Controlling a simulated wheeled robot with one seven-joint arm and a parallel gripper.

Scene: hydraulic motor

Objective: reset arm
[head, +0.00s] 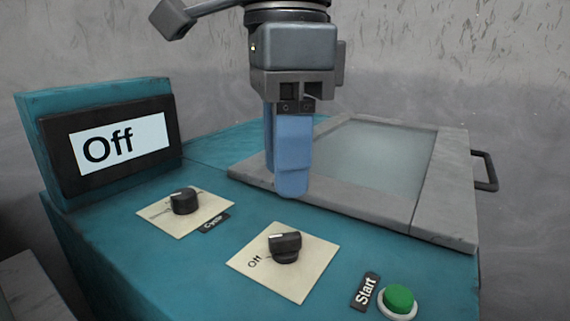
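My gripper (284,185) hangs pointing down over the teal machine (90,235), between the knobs at the front and the grey-framed lid behind. Its two blue fingers overlap in this view, one mostly behind the other, so the gap between them is hidden. I see no object held in them. The fingertips appear above the machine's top and apart from the knobs.
The display (122,143) reads "Off". A black knob (185,201) sits on a "Cycle" plate. Another knob (285,247) sits on a plate marked "Off". A green Start button (399,298) is at front right. The lid (375,155) looks closed, with a black handle (486,171).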

